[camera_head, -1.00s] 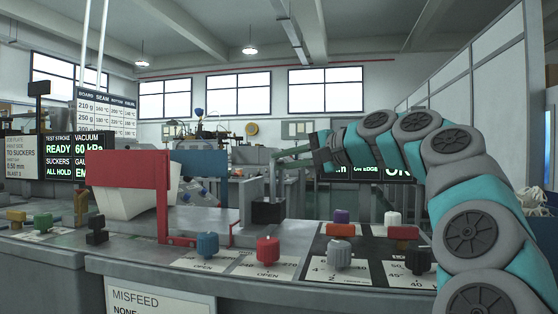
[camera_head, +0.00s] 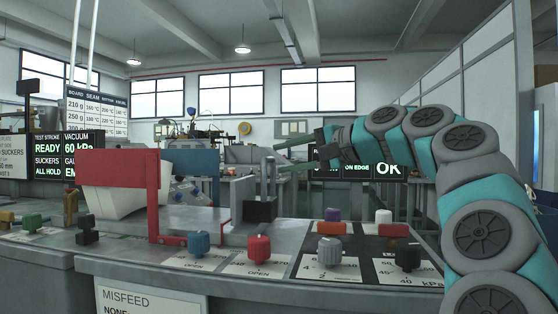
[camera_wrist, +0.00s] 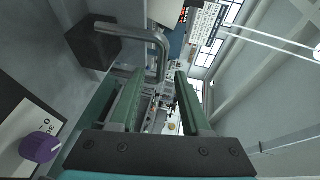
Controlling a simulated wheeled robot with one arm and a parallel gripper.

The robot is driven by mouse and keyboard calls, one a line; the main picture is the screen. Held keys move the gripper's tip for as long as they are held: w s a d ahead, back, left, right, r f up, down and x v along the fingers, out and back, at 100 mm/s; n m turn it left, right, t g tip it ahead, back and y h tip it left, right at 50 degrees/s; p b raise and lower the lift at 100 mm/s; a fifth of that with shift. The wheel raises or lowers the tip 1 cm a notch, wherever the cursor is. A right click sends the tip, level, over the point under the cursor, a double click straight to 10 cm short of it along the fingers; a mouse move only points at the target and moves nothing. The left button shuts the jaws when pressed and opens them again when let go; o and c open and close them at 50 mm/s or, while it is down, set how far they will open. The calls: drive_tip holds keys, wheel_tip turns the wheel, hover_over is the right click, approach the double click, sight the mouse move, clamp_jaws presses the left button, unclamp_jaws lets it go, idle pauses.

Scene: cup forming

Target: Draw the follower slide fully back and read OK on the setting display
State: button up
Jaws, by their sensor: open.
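The follower slide looks to be the black block (camera_head: 258,211) with a grey bent-rod handle (camera_head: 269,180). In the wrist view the block (camera_wrist: 93,43) is at upper left and its handle (camera_wrist: 160,45) bends toward my fingers. My gripper (camera_head: 280,157) is open and empty, its two green fingers pointing left at the handle's upper part. In the wrist view the handle's near end lies around the gap at my fingertips (camera_wrist: 160,76); contact cannot be told. The setting display (camera_head: 388,168) reads "ON EDGE" and a large "OK"; my gripper hides its left part.
A red frame (camera_head: 153,195) and white cup blank (camera_head: 105,200) stand left of the block. Several coloured knobs (camera_head: 258,248) line the front panel; a purple knob (camera_wrist: 40,147) shows in the wrist view.

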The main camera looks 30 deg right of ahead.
drive_tip(key=v, duration=0.5)
drive_tip(key=shift+s, duration=0.1)
idle(0.3)
